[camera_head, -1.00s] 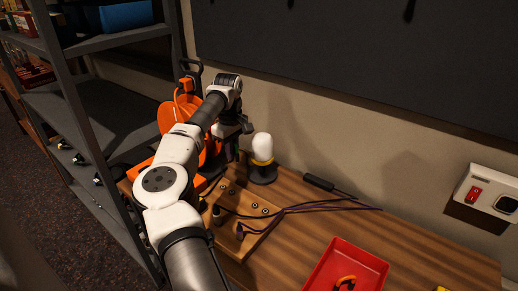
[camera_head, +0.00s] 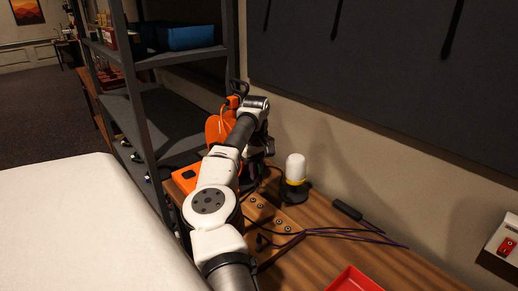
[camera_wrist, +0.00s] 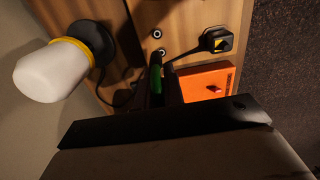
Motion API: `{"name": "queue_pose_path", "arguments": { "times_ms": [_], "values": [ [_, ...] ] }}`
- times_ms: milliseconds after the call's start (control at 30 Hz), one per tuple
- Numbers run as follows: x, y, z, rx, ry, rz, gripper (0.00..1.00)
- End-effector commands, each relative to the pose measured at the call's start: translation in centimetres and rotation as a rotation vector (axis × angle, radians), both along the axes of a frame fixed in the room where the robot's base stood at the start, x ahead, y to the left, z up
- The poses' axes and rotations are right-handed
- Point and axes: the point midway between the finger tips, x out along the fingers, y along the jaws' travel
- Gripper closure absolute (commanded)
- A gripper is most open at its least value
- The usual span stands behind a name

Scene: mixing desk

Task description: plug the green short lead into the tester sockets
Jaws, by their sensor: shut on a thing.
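The green short lead (camera_wrist: 156,76) shows in the wrist view as a small green piece between my dark fingers. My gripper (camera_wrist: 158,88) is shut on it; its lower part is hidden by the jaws. The tester sockets are small metal rings on a wooden board. In the wrist view one socket (camera_wrist: 157,34) and another socket (camera_wrist: 162,53) lie just beyond the green lead. I cannot tell whether the lead touches a socket. In the head view my gripper (camera_head: 262,150) is mostly hidden by the arm, and several sockets (camera_head: 280,222) show on the board.
A white lamp (camera_head: 295,168) with a yellow ring stands close beside the gripper. An orange box (camera_wrist: 208,82) and a black plug with a yellow mark (camera_wrist: 221,40) are on the other side. Dark cables (camera_head: 350,234), a black-handled tool (camera_head: 347,209) and a red tray (camera_head: 355,281) lie to the right.

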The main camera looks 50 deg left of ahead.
Motion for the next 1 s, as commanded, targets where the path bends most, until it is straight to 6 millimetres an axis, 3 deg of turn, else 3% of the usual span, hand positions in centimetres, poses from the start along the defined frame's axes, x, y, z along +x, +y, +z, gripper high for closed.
{"name": "queue_pose_path", "arguments": {
  "times_ms": [233,533,1000],
  "values": [
    [0.1,0.0,4.2,0.002,-0.002,0.001,1.0],
    [-0.4,-3.1,4.0,0.001,0.0,-0.003,1.0],
    [-1.1,-12.0,3.9,0.003,-0.002,-0.005,1.0]
  ]
}}
